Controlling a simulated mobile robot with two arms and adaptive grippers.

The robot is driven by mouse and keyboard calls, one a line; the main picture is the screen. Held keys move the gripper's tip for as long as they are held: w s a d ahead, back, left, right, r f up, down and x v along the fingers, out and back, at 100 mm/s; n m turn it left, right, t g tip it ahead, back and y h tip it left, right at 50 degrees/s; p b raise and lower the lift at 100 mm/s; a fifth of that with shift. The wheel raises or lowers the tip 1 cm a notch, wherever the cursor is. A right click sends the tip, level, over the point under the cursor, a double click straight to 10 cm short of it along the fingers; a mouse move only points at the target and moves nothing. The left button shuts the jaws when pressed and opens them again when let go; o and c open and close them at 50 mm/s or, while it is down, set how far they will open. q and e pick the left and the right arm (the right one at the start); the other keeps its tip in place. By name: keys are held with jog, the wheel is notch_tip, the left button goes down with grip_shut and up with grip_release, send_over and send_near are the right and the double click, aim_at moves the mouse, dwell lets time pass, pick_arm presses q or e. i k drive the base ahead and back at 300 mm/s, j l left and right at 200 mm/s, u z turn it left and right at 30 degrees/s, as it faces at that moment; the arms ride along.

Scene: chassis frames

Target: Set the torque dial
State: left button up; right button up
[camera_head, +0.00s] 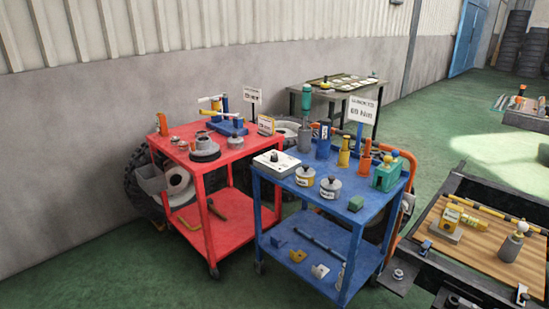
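A white box with a dark round knob on top (277,162) sits at the left corner of the blue cart's top shelf (318,196). It looks like a dial unit, but its markings and setting are too small to read. A white sign (363,108) with blurred dark lettering stands on a post at the back of the blue cart. Neither of my grippers is in view.
A red cart (222,169) with metal parts stands left of the blue cart. A green tester-like block (386,176) and upright cylinders stand on the blue cart. A wooden-topped bench (477,240) is at the right. Green floor (440,120) is open behind it.

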aim_at(273, 158)
jog(key=i+j+z, duration=0.1)
jog(key=z, duration=0.35)
jog(key=i+j+z, duration=0.15)
jog(key=z, duration=0.3)
jog(key=j+z, duration=0.2)
jog(key=z, duration=0.25)
jog(key=i+j+z, duration=0.1)
jog(key=z, duration=0.35)
jog(key=j, duration=0.1)
